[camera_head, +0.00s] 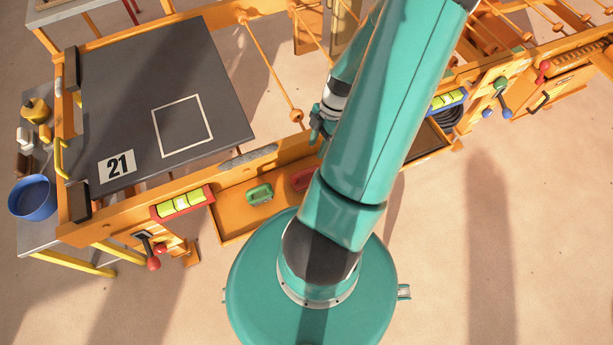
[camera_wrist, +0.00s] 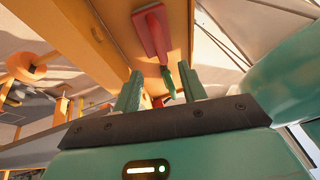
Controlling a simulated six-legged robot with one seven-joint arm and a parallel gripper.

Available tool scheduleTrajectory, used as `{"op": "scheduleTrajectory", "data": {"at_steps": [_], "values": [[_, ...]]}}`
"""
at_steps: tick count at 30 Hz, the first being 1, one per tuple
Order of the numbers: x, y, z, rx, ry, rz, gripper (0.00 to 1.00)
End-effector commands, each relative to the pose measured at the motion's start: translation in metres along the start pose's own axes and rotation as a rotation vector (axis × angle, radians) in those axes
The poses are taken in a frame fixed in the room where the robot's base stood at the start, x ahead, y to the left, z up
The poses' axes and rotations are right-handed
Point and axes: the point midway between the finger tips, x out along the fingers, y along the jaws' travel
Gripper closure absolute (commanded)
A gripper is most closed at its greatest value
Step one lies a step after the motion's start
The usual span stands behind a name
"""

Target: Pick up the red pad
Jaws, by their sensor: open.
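The red pad (camera_head: 302,180) lies in the orange tray (camera_head: 232,226), partly hidden by my arm in the head view. In the wrist view a red pad-shaped piece (camera_wrist: 152,32) shows beyond my fingertips, against an orange surface. My gripper (camera_wrist: 160,78) is open, with its two green fingers apart. Smaller red parts show between and beside the fingers; I cannot tell what they belong to. In the head view my gripper (camera_head: 317,128) is partly hidden behind my arm, above the tray's back side. I see no contact with the pad.
A green pad (camera_head: 259,194) lies left of the red one in the tray. A dark board (camera_head: 225,100) with a white square and the number 21 is at the left. A red-framed level (camera_head: 182,203) and a lever (camera_head: 150,252) are along the front. A blue bowl (camera_head: 33,198) stands far left.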

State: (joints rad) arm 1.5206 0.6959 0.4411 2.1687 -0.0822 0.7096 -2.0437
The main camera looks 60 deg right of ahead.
Motion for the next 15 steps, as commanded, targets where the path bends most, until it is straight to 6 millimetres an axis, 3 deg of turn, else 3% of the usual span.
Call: {"op": "scheduleTrajectory", "data": {"at_steps": [6, 15], "values": [[0.044, -0.001, -0.003, -0.001, 0.002, -0.005, 0.58], [0.071, -0.001, -0.003, 0.001, 0.0, -0.004, 0.58]]}}
